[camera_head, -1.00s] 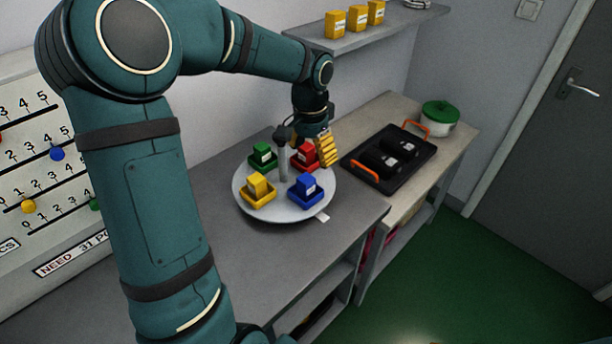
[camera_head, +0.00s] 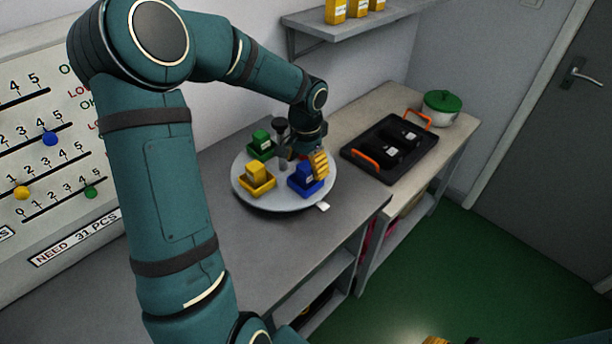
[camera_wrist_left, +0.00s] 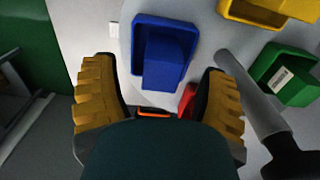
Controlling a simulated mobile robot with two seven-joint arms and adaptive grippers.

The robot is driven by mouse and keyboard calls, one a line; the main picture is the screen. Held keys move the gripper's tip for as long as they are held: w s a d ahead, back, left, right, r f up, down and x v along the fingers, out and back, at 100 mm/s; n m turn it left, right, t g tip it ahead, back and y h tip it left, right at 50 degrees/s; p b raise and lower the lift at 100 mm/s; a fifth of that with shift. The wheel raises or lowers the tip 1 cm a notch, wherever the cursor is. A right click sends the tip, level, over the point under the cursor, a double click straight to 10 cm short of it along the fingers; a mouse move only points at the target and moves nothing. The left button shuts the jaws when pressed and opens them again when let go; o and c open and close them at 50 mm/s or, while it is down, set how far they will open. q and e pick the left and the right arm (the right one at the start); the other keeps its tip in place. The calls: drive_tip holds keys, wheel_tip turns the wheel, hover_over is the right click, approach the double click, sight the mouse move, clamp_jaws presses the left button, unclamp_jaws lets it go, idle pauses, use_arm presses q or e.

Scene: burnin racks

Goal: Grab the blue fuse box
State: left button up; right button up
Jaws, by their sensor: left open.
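The blue fuse box (camera_head: 304,176) stands in a blue tray (camera_head: 318,189) on the round grey turntable (camera_head: 279,202). My left gripper (camera_head: 308,162) is above and just behind it in the head view, open and empty. In the left wrist view the blue fuse box (camera_wrist_left: 167,62) lies ahead, between the spread yellow fingers of my left gripper (camera_wrist_left: 157,78); no contact shows. A red piece (camera_wrist_left: 187,100) shows partly near the right finger; in the head view the gripper hides it. Yellow fingertips, likely my right gripper (camera_head: 436,340), barely show at the bottom edge.
A yellow box (camera_head: 256,173) and a green box (camera_head: 261,139) stand in trays on the turntable. Its central post (camera_wrist_left: 250,95) rises beside the right finger. A black tray (camera_head: 378,165) and a green-lidded pot (camera_head: 441,108) are on the bench to the right.

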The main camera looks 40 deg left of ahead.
sight(306, 166)
use_arm(q)
wheel_tip(306, 166, down, 4)
drive_tip(key=shift+w+r+b, duration=0.1)
drive_tip(key=shift+r+b, duration=0.15)
drive_tip(key=shift+b, duration=0.05)
clamp_jaws()
drive_tip(key=shift+r, duration=0.15)
